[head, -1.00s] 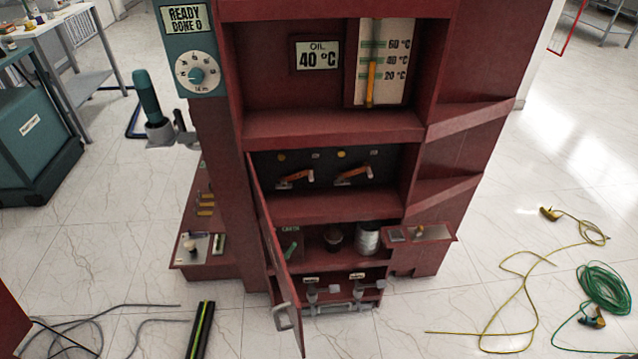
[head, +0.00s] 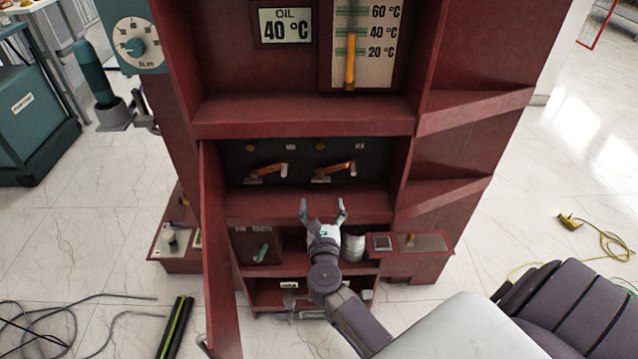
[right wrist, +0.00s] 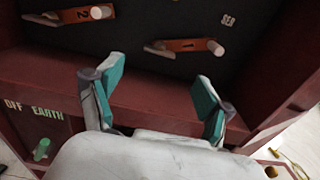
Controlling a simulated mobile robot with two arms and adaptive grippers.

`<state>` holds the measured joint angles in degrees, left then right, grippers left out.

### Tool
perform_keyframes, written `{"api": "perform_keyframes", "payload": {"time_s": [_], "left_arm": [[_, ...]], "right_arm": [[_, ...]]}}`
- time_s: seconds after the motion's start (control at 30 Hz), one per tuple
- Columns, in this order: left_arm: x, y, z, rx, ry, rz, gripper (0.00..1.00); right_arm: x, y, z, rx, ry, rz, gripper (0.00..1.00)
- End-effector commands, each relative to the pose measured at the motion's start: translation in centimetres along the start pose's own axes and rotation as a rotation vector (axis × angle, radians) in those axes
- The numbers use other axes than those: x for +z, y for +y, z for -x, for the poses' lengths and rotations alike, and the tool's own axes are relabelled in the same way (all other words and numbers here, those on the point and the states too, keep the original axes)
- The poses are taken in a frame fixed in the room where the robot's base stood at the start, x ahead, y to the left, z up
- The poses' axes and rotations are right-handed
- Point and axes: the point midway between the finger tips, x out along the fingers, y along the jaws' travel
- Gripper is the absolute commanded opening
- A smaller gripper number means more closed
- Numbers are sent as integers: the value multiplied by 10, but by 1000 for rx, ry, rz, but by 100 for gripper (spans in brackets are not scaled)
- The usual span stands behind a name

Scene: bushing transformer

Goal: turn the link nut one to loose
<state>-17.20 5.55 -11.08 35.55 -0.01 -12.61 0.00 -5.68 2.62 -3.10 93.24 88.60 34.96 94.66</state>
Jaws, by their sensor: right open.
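Link one is an orange bar marked 1 on the dark back panel. It is the right one of two bars in the head view (head: 336,170), and it also shows in the right wrist view (right wrist: 185,45). A pale round nut or peg (right wrist: 216,48) stands out at its right end. My right gripper (head: 322,207) is open and empty, in front of and below the links, near the shelf edge. In the right wrist view its teal-padded fingers (right wrist: 160,85) are spread below link one, apart from it. My left gripper is not in view.
The similar link two (right wrist: 85,15) sits to the left. The red shelf edge (right wrist: 150,95) runs below the links. An open red door (head: 217,255) stands left of the bay. A dark panel with a green EARTH handle (right wrist: 41,149) and a grey can (head: 354,246) are lower.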

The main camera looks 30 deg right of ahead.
Motion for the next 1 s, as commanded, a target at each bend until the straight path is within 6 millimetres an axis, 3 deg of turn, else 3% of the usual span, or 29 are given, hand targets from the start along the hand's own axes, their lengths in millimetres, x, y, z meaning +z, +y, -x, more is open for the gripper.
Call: {"api": "perform_keyframes", "payload": {"time_s": [0.1, 0.33, 0.5, 0.8, 1.0], "left_arm": [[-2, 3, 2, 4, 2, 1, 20], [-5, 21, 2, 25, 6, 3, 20], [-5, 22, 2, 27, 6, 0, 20], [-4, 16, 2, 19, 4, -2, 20], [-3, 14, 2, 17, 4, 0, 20]], "right_arm": [[2, 0, -28, 1, -2, 2, 79], [0, 1, -64, 3, 0, 3, 79], [0, 1, -75, 2, 1, 1, 79], [-1, 1, -76, 2, 2, 1, 79], [-1, 1, -76, 2, 2, 2, 46]]}}
